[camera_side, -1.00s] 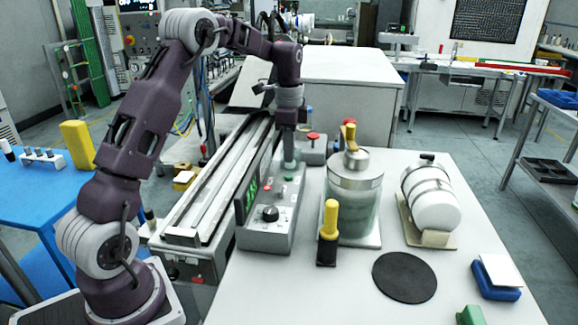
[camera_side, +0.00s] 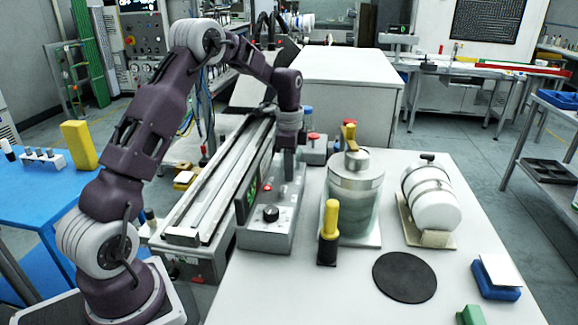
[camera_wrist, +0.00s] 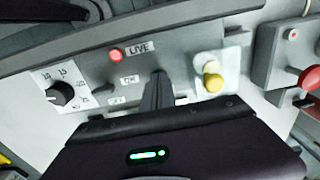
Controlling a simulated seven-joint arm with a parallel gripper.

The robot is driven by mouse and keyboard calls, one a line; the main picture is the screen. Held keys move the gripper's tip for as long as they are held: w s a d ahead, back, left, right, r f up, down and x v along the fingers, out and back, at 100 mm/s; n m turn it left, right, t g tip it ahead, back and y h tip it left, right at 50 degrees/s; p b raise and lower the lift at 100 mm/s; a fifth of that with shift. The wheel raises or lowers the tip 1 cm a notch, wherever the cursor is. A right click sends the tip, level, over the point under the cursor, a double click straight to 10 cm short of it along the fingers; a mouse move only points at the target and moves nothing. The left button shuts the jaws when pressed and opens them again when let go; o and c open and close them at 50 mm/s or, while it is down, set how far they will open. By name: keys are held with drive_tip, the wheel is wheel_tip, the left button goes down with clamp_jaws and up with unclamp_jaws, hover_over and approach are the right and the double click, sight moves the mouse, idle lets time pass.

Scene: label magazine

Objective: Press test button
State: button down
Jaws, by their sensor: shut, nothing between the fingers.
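The grey control box (camera_side: 262,238) stands on the white table, with a black dial (camera_side: 270,213) and a small red lamp (camera_side: 267,187) on top. In the wrist view the box's panel (camera_wrist: 90,75) shows the dial (camera_wrist: 60,93), the red lamp (camera_wrist: 115,55) beside a "LIVE" label, and a round yellow button (camera_wrist: 212,82) on a pale plate. My gripper (camera_side: 289,176) is shut and empty, pointing down over the far part of the box. In the wrist view its fingers (camera_wrist: 158,80) lie between the lamp and the yellow button. I cannot tell whether they touch the panel. No test label is readable.
A clear jar (camera_side: 355,215) with a metal lid and a yellow-handled tool (camera_side: 329,230) stand right of the box. A rail conveyor (camera_side: 205,185) runs along its left. A box with a red button (camera_side: 313,140) stands behind.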

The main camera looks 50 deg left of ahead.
drive_tip(key=shift+s+f, duration=0.2)
drive_tip(key=shift+f, duration=0.25)
wheel_tip(320, 180, up, 15)
drive_tip(key=shift+w, duration=0.2)
drive_tip(key=shift+f, duration=0.1)
idle(0.3)
drive_tip(key=s+d+r+n+t, duration=0.2)
drive_tip(key=s+d+r+n, duration=0.2)
drive_tip(key=s+d+r, duration=0.6)
drive_tip(key=s+d+f+n+t, duration=0.1)
drive_tip(key=s+d+f, duration=0.3)
drive_tip(key=s, duration=0.6)
drive_tip(key=s+d+f+n+t, duration=0.2)
drive_tip(key=s+d+f+n, duration=0.2)
drive_tip(key=s, duration=0.6)
drive_tip(key=shift+d, duration=1.15)
drive_tip(key=c, duration=2.1)
unclamp_jaws()
drive_tip(key=shift+w, duration=0.1)
